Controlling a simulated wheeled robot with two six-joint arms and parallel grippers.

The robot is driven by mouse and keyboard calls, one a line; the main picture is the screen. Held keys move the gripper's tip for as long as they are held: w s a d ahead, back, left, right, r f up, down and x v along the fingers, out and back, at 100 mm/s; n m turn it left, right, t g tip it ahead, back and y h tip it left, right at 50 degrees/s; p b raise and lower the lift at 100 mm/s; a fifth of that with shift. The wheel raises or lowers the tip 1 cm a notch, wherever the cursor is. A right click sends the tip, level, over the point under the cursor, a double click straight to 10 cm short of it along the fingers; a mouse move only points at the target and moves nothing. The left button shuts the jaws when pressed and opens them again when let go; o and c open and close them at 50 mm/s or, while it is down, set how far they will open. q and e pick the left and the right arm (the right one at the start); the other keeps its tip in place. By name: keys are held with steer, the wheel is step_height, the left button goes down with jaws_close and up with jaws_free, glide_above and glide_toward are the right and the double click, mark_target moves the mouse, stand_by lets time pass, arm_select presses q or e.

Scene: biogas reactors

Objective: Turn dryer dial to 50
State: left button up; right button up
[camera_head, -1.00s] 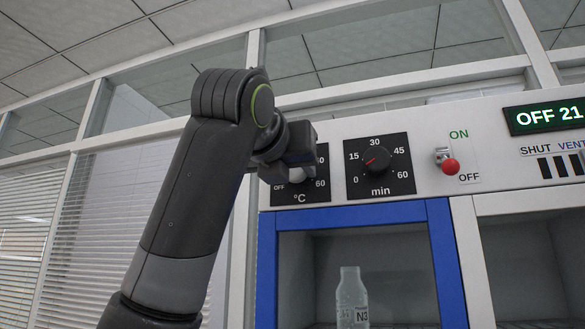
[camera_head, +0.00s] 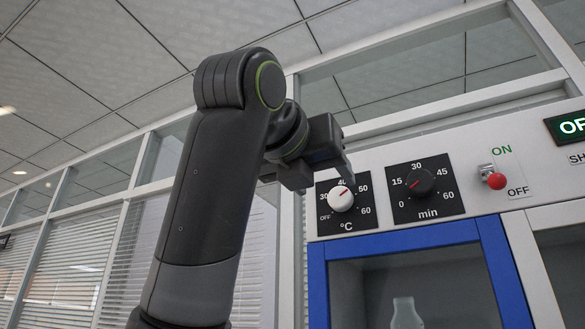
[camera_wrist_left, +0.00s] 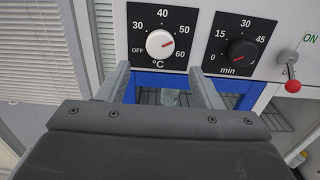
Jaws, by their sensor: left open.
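The dryer dial (camera_head: 341,198) is a white knob with a red pointer on a black °C plate marked OFF, 30, 40, 50 and 60. It shows also in the left wrist view (camera_wrist_left: 160,44), where its pointer aims right and slightly up, close to the 50 mark. My left gripper (camera_head: 328,172) is at the upper left of the plate, apart from the knob as far as I can tell. In the left wrist view its two fingers (camera_wrist_left: 160,80) are spread, with nothing between them, and the dial shows beyond their tips. My right gripper is not in view.
Right of the °C plate is a black minute dial (camera_head: 420,182), then a red-tipped ON/OFF switch (camera_head: 495,180). Below is a blue-framed cabinet door (camera_head: 318,285) with a bottle (camera_head: 406,313) behind it. Window blinds stand at the left.

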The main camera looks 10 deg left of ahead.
arm_select(q)
steer(key=b+v, duration=0.2)
steer(key=v, duration=0.7)
steer(key=shift+s+b, duration=0.3)
